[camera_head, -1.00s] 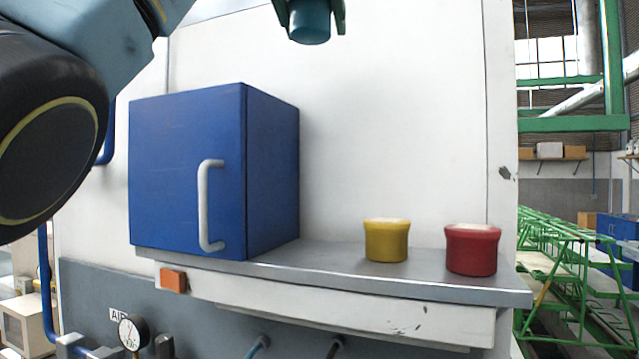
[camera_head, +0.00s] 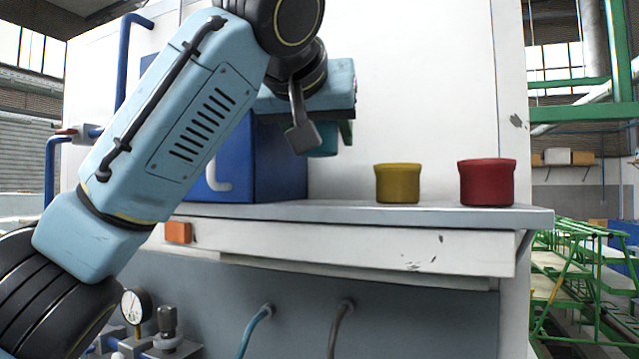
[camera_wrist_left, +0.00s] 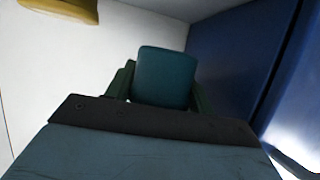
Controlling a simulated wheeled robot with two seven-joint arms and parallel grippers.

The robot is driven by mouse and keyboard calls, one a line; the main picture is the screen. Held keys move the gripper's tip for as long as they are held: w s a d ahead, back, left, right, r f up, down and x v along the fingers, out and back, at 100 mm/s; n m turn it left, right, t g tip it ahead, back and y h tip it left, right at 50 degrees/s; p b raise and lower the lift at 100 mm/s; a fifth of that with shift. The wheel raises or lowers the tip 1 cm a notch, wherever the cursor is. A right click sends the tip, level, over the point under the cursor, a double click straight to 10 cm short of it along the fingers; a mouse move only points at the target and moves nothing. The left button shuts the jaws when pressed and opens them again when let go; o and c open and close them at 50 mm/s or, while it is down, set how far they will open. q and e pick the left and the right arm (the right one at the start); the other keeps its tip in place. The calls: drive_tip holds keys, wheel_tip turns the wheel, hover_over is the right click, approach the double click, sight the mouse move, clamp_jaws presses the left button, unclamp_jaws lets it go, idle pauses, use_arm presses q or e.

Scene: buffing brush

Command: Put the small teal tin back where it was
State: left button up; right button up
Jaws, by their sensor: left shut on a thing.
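The small teal tin (camera_head: 323,143) is held by my left gripper (camera_head: 335,135), in front of or beside the right side of the blue cabinet and above the shelf. My arm hides part of the tin in the head view. In the left wrist view the teal tin (camera_wrist_left: 165,77) sits between the two green fingers of my left gripper (camera_wrist_left: 163,92), which are shut on it. My right gripper is not in view.
The blue cabinet (camera_head: 281,165) stands on the shelf (camera_head: 340,212), partly hidden by my left arm. A yellow pot (camera_head: 397,184) and a red pot (camera_head: 487,183) stand on the shelf's right part. Bare shelf lies between cabinet and yellow pot.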

sight(319, 203)
use_arm(q)
wheel_tip(319, 203, down, 6)
drive_tip(key=shift+w+r, duration=0.1)
drive_tip(key=shift+r, duration=0.05)
idle(0.3)
drive_tip(key=o, duration=0.5)
drive_tip(key=shift+f+b, duration=0.25)
drive_tip(key=shift+b, duration=0.1)
drive_tip(key=shift+o, duration=1.1)
drive_tip(key=shift+r, duration=0.1)
